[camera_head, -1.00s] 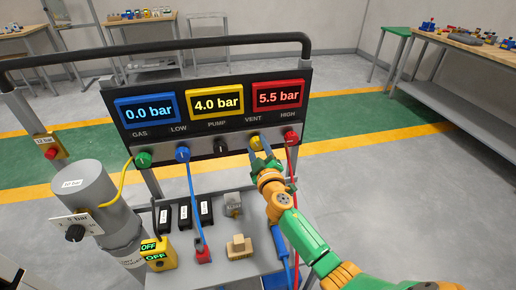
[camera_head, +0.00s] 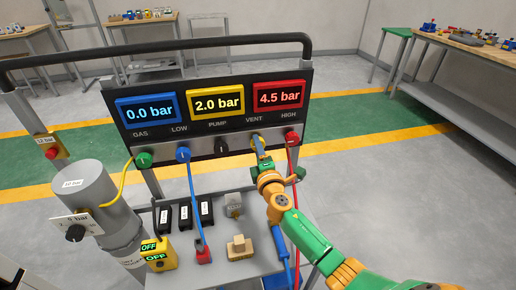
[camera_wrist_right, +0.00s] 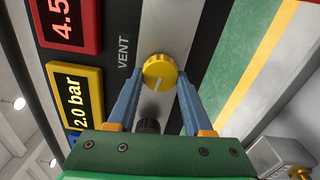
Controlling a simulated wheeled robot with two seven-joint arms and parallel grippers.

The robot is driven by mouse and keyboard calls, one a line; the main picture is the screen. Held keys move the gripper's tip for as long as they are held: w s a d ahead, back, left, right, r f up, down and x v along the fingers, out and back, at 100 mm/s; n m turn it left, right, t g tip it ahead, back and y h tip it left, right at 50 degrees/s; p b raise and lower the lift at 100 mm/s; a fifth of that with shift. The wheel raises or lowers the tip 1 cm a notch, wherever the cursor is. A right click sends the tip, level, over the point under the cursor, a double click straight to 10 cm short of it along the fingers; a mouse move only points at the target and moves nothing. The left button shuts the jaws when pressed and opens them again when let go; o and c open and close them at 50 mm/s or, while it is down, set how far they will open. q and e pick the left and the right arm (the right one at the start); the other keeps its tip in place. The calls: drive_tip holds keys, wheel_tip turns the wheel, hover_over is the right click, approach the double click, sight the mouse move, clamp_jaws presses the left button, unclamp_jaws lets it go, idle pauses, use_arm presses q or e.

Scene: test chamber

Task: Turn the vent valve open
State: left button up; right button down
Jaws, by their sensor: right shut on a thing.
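The yellow vent valve knob (camera_wrist_right: 160,70) sits beside the VENT label on the panel, with a pale line across its face. My right gripper (camera_wrist_right: 157,88) has one blue finger on each side of the knob and is shut on it. In the head view the right gripper (camera_head: 260,148) reaches the panel from below and mostly hides the knob. The yellow display (camera_head: 217,104) reads 2.0 bar, the red display (camera_head: 278,95) 4.5 bar and the blue display (camera_head: 150,112) 0.0 bar. My left gripper is not in view.
Blue (camera_head: 183,154) and green (camera_head: 143,160) knobs are farther left. A shelf (camera_head: 222,268) with small parts lies below.

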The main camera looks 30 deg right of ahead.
drive_tip(key=shift+n, duration=0.9)
drive_tip(key=shift+c, duration=1.5)
unclamp_jaws()
drive_tip(key=v, duration=0.7)
drive_tip(key=shift+p, duration=0.3)
drive_tip(key=shift+d+f, duration=0.1)
